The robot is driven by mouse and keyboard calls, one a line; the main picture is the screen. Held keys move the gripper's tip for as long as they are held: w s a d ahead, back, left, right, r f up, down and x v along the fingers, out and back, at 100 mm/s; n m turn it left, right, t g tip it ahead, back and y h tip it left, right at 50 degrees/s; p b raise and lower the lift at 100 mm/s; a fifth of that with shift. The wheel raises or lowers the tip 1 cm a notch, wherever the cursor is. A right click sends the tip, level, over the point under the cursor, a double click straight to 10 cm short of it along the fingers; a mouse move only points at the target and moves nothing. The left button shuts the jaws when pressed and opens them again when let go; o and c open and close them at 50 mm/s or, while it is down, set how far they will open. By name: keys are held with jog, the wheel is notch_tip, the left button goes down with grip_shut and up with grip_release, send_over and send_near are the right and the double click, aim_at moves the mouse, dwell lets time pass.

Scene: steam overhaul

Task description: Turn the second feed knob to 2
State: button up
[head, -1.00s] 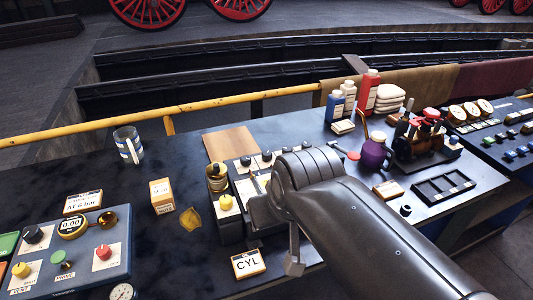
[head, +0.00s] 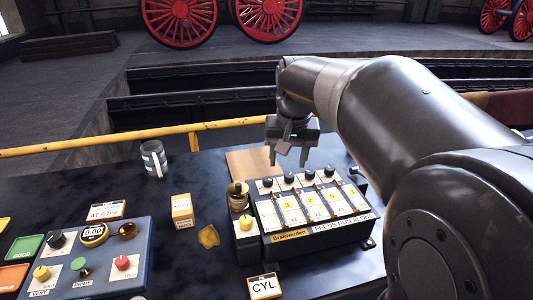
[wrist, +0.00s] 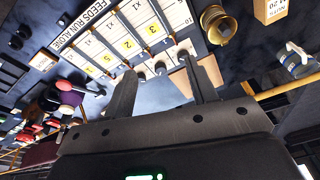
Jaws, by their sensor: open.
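The feed box (head: 315,233) is a dark box with a row of dark knobs along its far edge, white columns with yellow number tags, and a label ending "FEEDS RUN ALONE". The second knob from the left (head: 289,177) sits in that row; its pointer setting is too small to read. My gripper (head: 288,158) is open and empty, fingers pointing down, above and slightly behind the left part of the row. In the wrist view, my gripper (wrist: 160,72) has its fingertips spread near the knob row, and the box's white columns (wrist: 125,32) show beyond.
A CYL sign (head: 265,287) lies in front. A blue control panel (head: 85,262), a small carton (head: 182,210) and a glass mug (head: 154,159) are further left. A yellow rail (head: 120,140) runs behind.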

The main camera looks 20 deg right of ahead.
aim_at(289, 175)
jog(key=w+d+f+m+g, duration=0.1)
jog(key=w+d+f, duration=0.2)
jog(key=w, duration=0.4)
jog(key=w+d+f+m+g, duration=0.1)
jog(key=w+d+f, duration=0.2)
jog(key=w, duration=0.4)
jog(key=f, duration=1)
jog(key=shift+s+a+f, duration=0.15)
jog(key=shift+s, duration=0.05)
jog(key=c, duration=1)
jog(key=shift+o, duration=0.2)
